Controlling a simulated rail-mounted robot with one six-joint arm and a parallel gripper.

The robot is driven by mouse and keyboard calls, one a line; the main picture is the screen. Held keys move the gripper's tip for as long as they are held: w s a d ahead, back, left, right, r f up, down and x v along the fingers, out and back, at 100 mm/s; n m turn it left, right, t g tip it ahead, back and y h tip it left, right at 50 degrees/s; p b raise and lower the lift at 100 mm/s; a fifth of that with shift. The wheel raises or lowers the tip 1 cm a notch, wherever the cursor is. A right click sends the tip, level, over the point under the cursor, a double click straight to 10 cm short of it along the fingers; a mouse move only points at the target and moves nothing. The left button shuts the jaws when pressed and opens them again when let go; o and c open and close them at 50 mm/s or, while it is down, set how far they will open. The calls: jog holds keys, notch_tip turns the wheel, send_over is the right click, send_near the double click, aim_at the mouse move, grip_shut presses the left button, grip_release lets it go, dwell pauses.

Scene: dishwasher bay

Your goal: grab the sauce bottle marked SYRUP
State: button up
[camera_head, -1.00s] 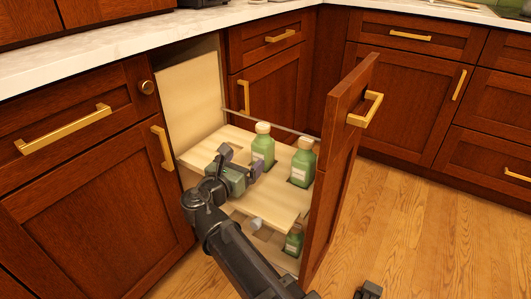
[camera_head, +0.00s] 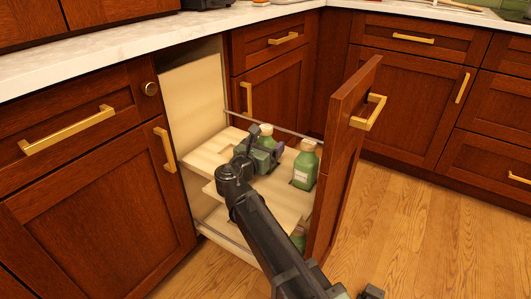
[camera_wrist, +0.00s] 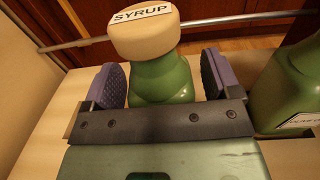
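The sauce bottle marked SYRUP (camera_wrist: 163,82) is green with a cream cap; the cap's label reads SYRUP in the wrist view. In the head view the bottle (camera_head: 267,131) stands on the upper shelf of the pull-out, its lower part hidden behind my gripper (camera_head: 272,149). In the wrist view my gripper (camera_wrist: 161,80) is open, with one purple finger pad on each side of the bottle's green body, below the cap. Small gaps seem to remain at both sides; contact is not clear.
A second green bottle (camera_head: 305,166) stands close to the right on the same shelf; it also shows in the wrist view (camera_wrist: 284,92). Another green bottle (camera_head: 298,240) is partly visible below. The drawer front (camera_head: 341,160) stands at the right, and a metal rail (camera_head: 285,128) runs behind.

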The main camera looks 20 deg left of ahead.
jog(key=c, duration=1.1)
jog(key=shift+o, duration=0.2)
jog(key=shift+r, duration=0.1)
notch_tip(320, 180, up, 20)
jog(key=p, duration=2)
